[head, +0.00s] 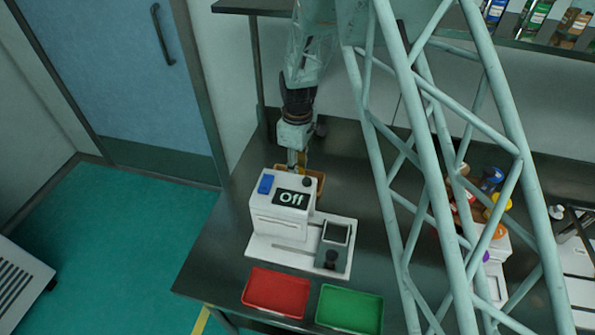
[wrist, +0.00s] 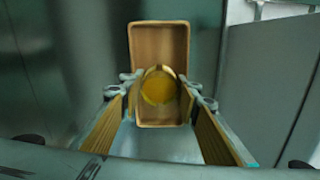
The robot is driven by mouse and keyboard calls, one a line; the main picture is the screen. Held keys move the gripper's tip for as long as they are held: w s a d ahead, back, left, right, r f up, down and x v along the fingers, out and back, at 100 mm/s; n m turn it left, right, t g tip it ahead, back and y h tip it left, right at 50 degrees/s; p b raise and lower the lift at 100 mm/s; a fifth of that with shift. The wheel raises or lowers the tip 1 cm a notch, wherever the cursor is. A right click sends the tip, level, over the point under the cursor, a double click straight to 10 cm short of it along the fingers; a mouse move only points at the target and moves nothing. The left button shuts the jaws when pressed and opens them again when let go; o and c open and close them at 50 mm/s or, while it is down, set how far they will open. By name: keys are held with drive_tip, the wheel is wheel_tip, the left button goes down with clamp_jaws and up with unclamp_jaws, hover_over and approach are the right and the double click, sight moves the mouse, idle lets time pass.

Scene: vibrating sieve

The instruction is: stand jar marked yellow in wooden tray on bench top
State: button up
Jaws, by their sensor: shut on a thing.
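The wooden tray (head: 319,178) is on the bench top behind the white "Off" machine, which hides much of it. In the wrist view the tray (wrist: 160,38) is an upright tan rectangle with raised rims. A jar with a yellow top (wrist: 158,92) is between my fingertips, over the near half of the tray. My gripper (wrist: 161,84) is shut on this jar. In the head view my gripper (head: 294,160) points down at the tray, and the jar cannot be made out. I cannot tell whether the jar's base touches the tray floor.
The white machine (head: 280,217) stands right in front of the tray. A red tray (head: 276,292) and a green tray (head: 349,309) lie at the bench's front edge. Several jars with coloured lids (head: 492,180) stand at the right, partly behind my lattice frame. Dark bench (head: 365,200) is clear between.

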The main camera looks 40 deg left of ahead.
drive_tip(key=shift+f, duration=0.1)
drive_tip(key=o, duration=0.9)
drive_tip(key=shift+r+p, duration=0.65)
drive_tip(key=shift+r, duration=5.45)
